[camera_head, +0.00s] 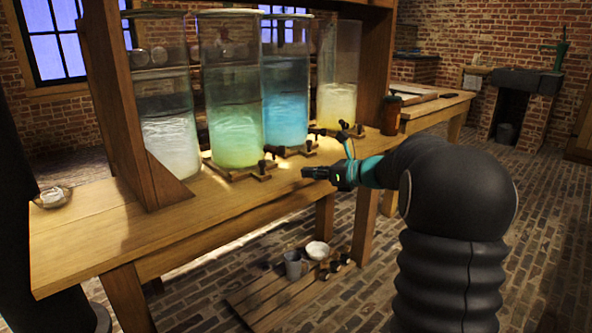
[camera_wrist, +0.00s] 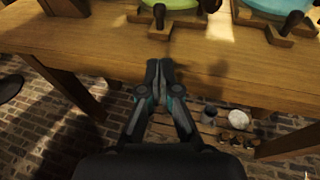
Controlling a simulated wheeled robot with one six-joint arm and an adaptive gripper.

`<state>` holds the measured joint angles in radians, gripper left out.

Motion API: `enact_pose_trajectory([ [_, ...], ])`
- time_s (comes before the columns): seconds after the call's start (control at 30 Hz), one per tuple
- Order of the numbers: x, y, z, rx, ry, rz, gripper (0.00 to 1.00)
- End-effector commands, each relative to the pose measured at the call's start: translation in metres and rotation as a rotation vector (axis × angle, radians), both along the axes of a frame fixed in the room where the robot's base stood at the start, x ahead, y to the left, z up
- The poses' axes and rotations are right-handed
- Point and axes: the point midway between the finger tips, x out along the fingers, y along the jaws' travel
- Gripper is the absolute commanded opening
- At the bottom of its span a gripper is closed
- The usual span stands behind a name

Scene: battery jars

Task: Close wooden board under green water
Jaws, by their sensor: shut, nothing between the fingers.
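A tall glass jar of green water (camera_head: 234,130) stands on the wooden table, between a jar of clear water and a jar of blue water. Under the green jar is a small wooden board (camera_head: 238,171) with a dark tap or lever at its front right. In the wrist view a wooden board (camera_wrist: 168,18) with an upright dark lever (camera_wrist: 159,15) shows under the green jar's base (camera_wrist: 170,4). My gripper (camera_head: 308,172) is in front of the jars, to the right of the green one's board. In the wrist view my gripper (camera_wrist: 160,66) is shut and empty, apart from the board, by the table's front edge.
The blue jar (camera_head: 285,100), yellow jar (camera_head: 338,85) and clear-water jar (camera_head: 166,125) stand in the same row. A wooden post (camera_head: 118,115) rises at the left. A brown bottle (camera_head: 391,115) stands at the right. The table's front strip (camera_head: 120,225) is clear. Cups stand on a low slatted rack (camera_head: 270,300) below.

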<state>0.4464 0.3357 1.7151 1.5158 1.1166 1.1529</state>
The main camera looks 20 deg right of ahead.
Motion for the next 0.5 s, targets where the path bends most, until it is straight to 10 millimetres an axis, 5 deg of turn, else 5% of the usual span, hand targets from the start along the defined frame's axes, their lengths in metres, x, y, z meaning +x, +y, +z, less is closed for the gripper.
enact_pose_trajectory([
  [0.5, 0.066, 0.062, -0.023, 0.001, 0.0, 0.004, 0.0],
])
